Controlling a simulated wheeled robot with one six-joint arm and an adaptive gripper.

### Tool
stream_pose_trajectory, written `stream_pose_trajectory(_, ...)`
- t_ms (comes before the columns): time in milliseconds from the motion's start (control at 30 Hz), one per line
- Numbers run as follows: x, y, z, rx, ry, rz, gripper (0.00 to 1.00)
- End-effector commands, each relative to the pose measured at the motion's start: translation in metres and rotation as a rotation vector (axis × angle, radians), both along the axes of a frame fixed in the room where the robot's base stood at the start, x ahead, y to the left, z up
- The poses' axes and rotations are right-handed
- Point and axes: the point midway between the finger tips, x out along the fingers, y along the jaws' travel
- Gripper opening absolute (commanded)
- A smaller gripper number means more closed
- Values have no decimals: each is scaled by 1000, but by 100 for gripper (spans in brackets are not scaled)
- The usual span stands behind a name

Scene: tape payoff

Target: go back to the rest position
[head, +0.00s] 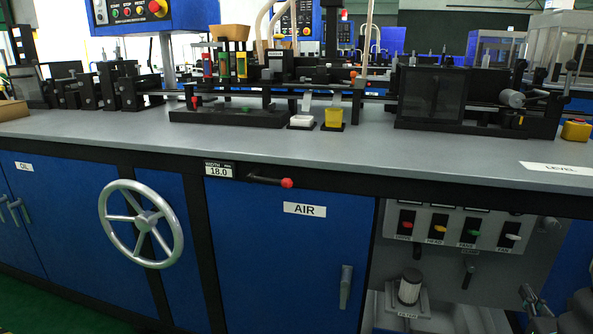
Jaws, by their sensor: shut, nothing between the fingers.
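My gripper (528,296) shows small and dark at the lower right of the head view, low in front of the machine's open bay. Its fingers are together and I see nothing held between them. Part of my arm is at the right edge, cut off by the frame. The gripper appears apart from the switch panel (455,262), but the exact gap is hard to judge.
A handwheel (143,223), a red-tipped lever (272,181) and a door handle (345,288) stick out from the front. Green floor shows at the lower left.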

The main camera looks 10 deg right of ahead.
Motion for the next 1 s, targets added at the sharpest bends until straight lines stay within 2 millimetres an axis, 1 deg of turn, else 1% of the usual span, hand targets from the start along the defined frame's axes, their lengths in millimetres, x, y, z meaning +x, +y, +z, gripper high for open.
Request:
stream_pose_trajectory(67, 15, 17, 7, -28, 20, 64, 0)
stream_pose_trajectory(167, 43, 57, 17, -93, 72, 207, 0)
stream_pose_trajectory(200, 55, 79, 22, -131, 98, 282, 0)
stream_pose_trajectory(267, 71, 115, 27, -194, 141, 403, 0)
stream_pose_trajectory(300, 80, 140, 31, -242, 171, 485, 0)
stream_pose_trajectory(367, 89, 179, 34, -321, 216, 610, 0)
stream_pose_trajectory(400, 93, 205, 36, -379, 246, 693, 0)
stream_pose_trajectory(467, 95, 244, 37, -477, 293, 824, 0)
stream_pose_trajectory(500, 94, 269, 38, -546, 322, 907, 0)
stream_pose_trajectory(567, 88, 303, 37, -657, 366, 1028, 0)
stream_pose_trajectory(600, 82, 324, 36, -734, 392, 1108, 0)
stream_pose_trajectory(700, 63, 368, 32, -943, 453, 1288, 0)
stream_pose_trajectory(767, 50, 388, 30, -1075, 488, 1385, 0)
stream_pose_trajectory(800, 40, 399, 28, -1169, 508, 1447, 0)
stream_pose_trajectory(833, 33, 406, 28, -1242, 522, 1488, 0)
stream_pose_trajectory(900, 17, 419, 26, -1417, 550, 1579, 0)
stream_pose_trajectory(967, 3, 426, 26, -1575, 570, 1644, 0)
stream_pose_trajectory(1000, -5, 428, 27, -1683, 582, 1680, 0)
